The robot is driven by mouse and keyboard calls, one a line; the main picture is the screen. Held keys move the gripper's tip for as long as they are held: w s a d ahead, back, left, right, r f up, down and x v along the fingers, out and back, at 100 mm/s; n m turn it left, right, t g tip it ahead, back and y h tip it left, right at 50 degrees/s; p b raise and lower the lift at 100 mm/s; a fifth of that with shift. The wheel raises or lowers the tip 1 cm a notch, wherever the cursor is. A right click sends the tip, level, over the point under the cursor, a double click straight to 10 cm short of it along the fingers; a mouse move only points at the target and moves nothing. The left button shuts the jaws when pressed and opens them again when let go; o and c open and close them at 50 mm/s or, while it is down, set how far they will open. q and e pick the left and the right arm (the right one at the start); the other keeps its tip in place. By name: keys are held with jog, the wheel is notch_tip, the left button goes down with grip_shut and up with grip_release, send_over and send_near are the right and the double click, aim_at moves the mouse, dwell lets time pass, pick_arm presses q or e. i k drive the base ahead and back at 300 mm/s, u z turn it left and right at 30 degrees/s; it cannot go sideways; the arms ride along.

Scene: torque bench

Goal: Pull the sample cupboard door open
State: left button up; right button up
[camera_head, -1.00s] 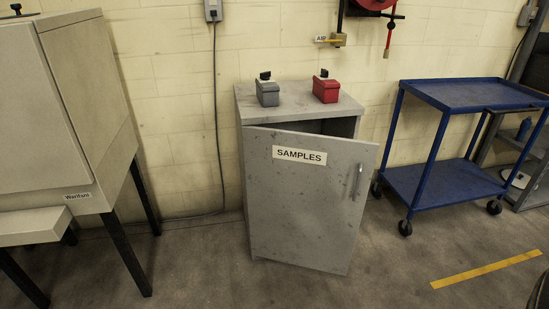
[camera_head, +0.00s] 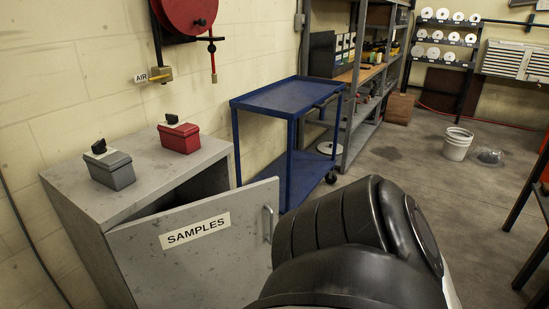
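The sample cupboard (camera_head: 75,196) is a grey metal cabinet at the left of the head view. Its door (camera_head: 200,268), labelled SAMPLES, stands partly open, hinged at the left, with a dark gap along its top. The door's handle (camera_head: 268,224) is a small upright bar near its free edge. My dark arm fills the lower middle of the view, just right of the handle, and hides the lower right part of the door. No gripper fingers show, so I cannot see whether anything touches the handle.
A grey box (camera_head: 112,170) and a red box (camera_head: 180,136) stand on the cupboard. A blue cart (camera_head: 290,97) is close behind the door. Shelving (camera_head: 372,85) stands beyond it.

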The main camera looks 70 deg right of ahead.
aim_at(214, 252)
jog(key=z, duration=0.9)
jog(key=i, duration=0.85)
jog(key=z, duration=0.95)
